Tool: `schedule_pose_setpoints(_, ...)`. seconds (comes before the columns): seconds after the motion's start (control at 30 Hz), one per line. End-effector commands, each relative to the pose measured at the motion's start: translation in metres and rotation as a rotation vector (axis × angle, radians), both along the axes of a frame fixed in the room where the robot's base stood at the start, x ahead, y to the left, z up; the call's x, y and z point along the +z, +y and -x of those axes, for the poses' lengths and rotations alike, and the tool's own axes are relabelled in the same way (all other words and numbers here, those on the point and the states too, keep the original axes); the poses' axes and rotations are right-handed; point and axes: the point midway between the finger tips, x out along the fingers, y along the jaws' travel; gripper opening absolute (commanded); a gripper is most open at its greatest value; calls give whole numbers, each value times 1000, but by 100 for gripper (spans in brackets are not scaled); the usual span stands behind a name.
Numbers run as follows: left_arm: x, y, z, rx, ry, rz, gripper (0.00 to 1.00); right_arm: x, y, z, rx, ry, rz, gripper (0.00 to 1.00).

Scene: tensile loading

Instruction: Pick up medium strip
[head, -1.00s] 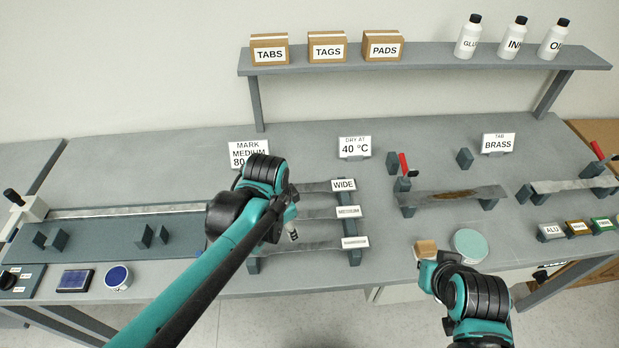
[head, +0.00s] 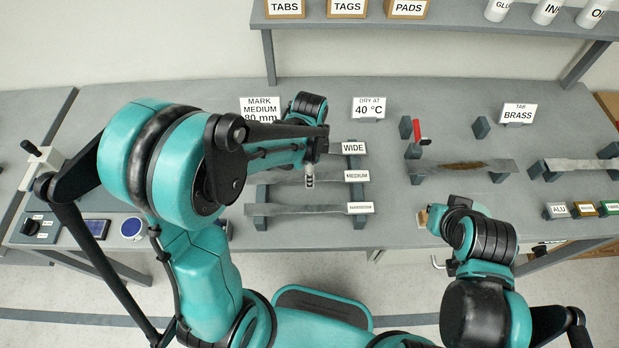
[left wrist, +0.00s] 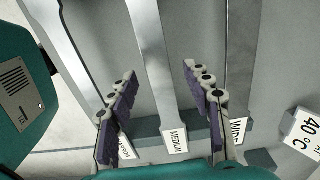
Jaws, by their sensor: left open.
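The medium strip (left wrist: 152,50) is a grey metal bar with a narrowed middle. It lies on the rack, its end by the MEDIUM label (left wrist: 175,141). In the head view, the medium strip (head: 331,179) is partly hidden by my left gripper (head: 310,178). In the left wrist view, my left gripper (left wrist: 160,100) is open, with one finger on each side of the medium strip and gaps between. Its height above the strip is hard to judge. My right gripper (head: 438,216) is by a small wooden block (head: 423,217); its fingers are not clear.
The narrow strip (head: 290,210) lies nearer the front edge, and the wide strip (left wrist: 238,60) lies on the other side of the medium strip. Label signs stand behind the rack. A worn strip (head: 460,166) rests on supports to the right.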

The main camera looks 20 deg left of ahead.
Motion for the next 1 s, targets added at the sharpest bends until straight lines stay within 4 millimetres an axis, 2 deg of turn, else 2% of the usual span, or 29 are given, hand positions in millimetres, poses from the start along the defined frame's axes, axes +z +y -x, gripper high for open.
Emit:
schedule_pose_setpoints(0.27, -3, 0, 0, 0, 0, 0, 50, 0, 0, 0, 0, 0, 0, 0)
schedule_pose_setpoints(0.4, -3, 0, 0, 1, 0, 0, 13, 0, 0, 0, 0, 0, 0, 0)
schedule_pose_setpoints(0.47, -3, 0, 0, 1, 0, 0, 0, 0, 0, 0, 0, 0, 0, 0)
schedule_pose_setpoints(0.83, -1, 0, 0, 1, 0, 0, 0, 0, 0, 0, 0, 0, 0, 0)
schedule_pose_setpoints(1.0, 9, 0, 0, 1, 0, 0, 0, 4, 0, 0, 0, 0, 0, 0)
